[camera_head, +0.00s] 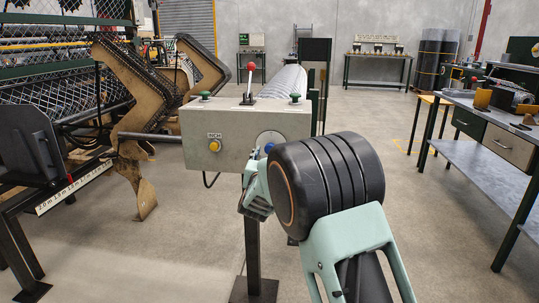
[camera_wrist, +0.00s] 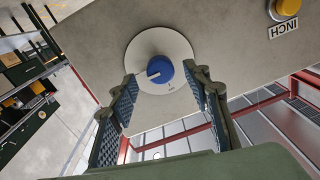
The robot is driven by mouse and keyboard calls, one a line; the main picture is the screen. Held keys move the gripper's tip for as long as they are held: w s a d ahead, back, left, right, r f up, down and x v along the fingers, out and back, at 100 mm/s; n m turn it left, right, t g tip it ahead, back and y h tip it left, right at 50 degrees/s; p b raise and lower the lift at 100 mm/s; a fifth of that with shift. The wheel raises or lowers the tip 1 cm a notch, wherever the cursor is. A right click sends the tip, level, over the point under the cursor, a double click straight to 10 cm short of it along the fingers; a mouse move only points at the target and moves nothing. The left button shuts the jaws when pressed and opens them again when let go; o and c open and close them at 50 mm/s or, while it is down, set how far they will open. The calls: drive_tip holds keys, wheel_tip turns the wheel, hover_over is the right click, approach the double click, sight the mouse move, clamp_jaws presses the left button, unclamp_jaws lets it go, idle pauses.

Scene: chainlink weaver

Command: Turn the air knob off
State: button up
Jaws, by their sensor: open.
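The air knob (camera_wrist: 160,70) is a round blue knob with a white pointer mark, set on a white disc (camera_wrist: 145,45) on a grey control box. In the wrist view, which is turned over, the pointer aims left and slightly down. Small lettering on the disc is too small to read. My gripper (camera_wrist: 166,85) is open, with its two padded fingers apart below the knob and nothing between them. In the head view my gripper (camera_head: 256,190) is just below the disc (camera_head: 270,138). My wrist hides part of the knob there.
The control box (camera_head: 225,128) stands on a post and also carries a yellow INCH button (camera_head: 214,146), a red-topped lever (camera_head: 250,80) and green knobs. The weaving machine (camera_head: 150,100) is at left. A workbench (camera_head: 490,105) is at right. Open floor lies between.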

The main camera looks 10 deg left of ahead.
drive_tip(key=shift+w, duration=1.4)
drive_tip(key=shift+c, duration=0.4)
drive_tip(key=c, duration=1.1)
